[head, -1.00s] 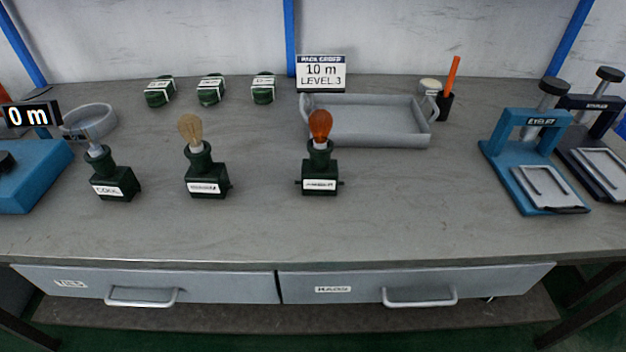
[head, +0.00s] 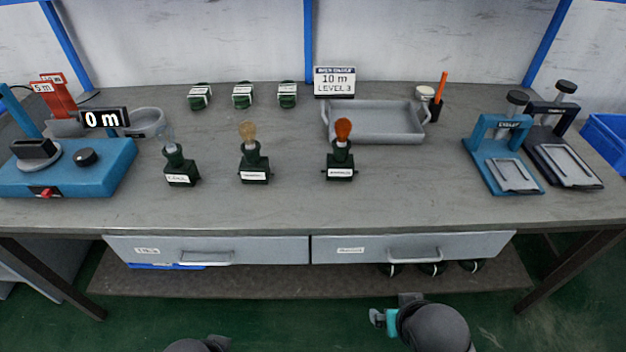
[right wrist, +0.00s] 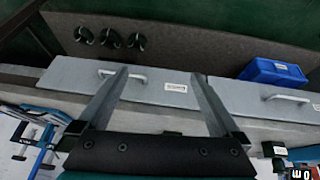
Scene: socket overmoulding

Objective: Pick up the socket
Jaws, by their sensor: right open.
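I cannot tell which item is the socket. Three dark green holders with white labels stand upright on the bench in the head view: one with a clear bulb (head: 180,170), one with a yellowish bulb (head: 254,168) and one with an orange bulb (head: 341,167). Three small green labelled blocks sit behind them: left (head: 200,96), middle (head: 243,95) and right (head: 288,95). My right gripper (right wrist: 160,78) is open and empty in the right wrist view, its fingers over the drawer fronts. My left gripper does not show; only dark arm parts appear at the bottom edge.
A grey tray (head: 375,138) stands at the back, below a "10 m LEVEL 3" sign (head: 335,82). A blue device (head: 68,172) fills the left end. Blue (head: 499,160) and dark (head: 560,152) presses stand right. The front bench strip is clear above two closed drawers (head: 270,248).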

